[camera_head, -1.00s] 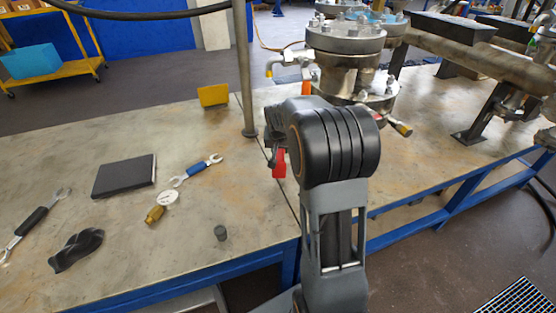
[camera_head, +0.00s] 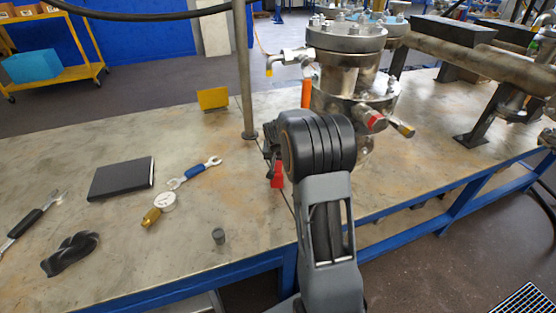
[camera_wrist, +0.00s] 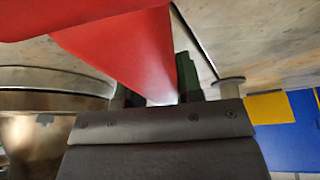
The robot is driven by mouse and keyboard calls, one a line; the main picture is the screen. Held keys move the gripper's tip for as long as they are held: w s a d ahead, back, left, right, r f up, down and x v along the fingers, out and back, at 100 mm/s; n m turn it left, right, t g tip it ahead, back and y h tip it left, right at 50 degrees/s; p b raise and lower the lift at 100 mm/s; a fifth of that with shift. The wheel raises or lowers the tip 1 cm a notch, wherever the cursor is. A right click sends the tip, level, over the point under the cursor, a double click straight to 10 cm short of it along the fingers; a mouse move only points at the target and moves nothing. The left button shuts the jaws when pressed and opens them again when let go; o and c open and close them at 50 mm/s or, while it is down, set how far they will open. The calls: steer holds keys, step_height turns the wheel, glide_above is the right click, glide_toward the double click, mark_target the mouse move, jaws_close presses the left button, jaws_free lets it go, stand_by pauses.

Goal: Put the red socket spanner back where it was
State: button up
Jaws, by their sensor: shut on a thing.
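The red socket spanner (camera_head: 277,176) is in my gripper. In the head view only a short red part of it shows, hanging below the gripper above the bench; my arm hides the rest. In the wrist view the red handle (camera_wrist: 125,45) is large and close, running up from between the dark fingers. My gripper (camera_wrist: 155,95) is shut on it. In the head view the gripper (camera_head: 271,155) is mostly hidden behind my wrist, left of the flanged vessel. I cannot tell the spanner's full shape or where it was before.
The flanged vessel (camera_head: 345,75) stands right of my wrist, with side fittings and an upright orange object (camera_head: 306,94) beside it. A pole (camera_head: 243,70) rises behind the gripper.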

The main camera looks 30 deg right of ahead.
steer(key=shift+f, duration=0.1)
steer(key=o, duration=1)
